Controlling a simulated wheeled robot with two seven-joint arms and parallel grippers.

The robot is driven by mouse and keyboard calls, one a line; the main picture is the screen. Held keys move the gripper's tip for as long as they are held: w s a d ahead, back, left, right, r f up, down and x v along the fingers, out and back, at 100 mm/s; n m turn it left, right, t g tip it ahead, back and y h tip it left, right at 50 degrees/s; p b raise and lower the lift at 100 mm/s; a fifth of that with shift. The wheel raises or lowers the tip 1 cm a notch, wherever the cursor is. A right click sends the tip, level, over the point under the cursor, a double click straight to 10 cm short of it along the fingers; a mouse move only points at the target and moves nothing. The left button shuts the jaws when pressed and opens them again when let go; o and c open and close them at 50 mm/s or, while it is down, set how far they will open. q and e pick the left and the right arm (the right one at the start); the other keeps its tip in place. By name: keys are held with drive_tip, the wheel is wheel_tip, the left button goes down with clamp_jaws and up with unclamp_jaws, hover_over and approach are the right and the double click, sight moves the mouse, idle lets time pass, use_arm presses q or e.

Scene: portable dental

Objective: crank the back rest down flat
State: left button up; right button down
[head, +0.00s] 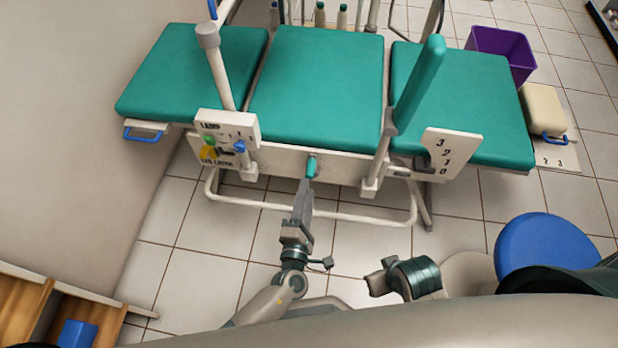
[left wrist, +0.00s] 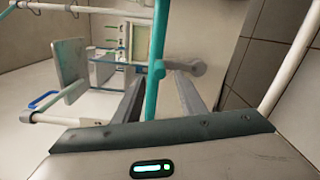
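The chair has three teal cushions. The right one (head: 460,95), beside a white board (head: 450,155) marked 3, 2, 1, 0, looks like the back rest; its exact tilt is hard to judge. A short teal crank grip (head: 311,167) sticks out from the white front rail below the middle cushion (head: 318,85). My left gripper (head: 304,192) is right at this grip. In the left wrist view its fingers (left wrist: 160,95) are apart, with a teal bar (left wrist: 154,75), apparently the grip, between them and gaps beside it. My right gripper (head: 376,284) is low, away from the chair; its fingers are unclear.
A white panel (head: 228,128) with coloured knobs stands left of the crank. An upright teal arm rest (head: 418,85) rises on the right. A blue stool (head: 545,242) is at lower right, a purple bin (head: 505,45) behind the chair.

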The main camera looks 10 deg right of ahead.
use_arm(q)
drive_tip(key=v, duration=0.9)
drive_tip(key=shift+s, duration=0.25)
use_arm(e)
drive_tip(key=shift+s, duration=0.1)
use_arm(q)
drive_tip(key=shift+a, duration=0.1)
use_arm(e)
drive_tip(key=shift+s+f, duration=0.15)
drive_tip(key=shift+s, duration=0.05)
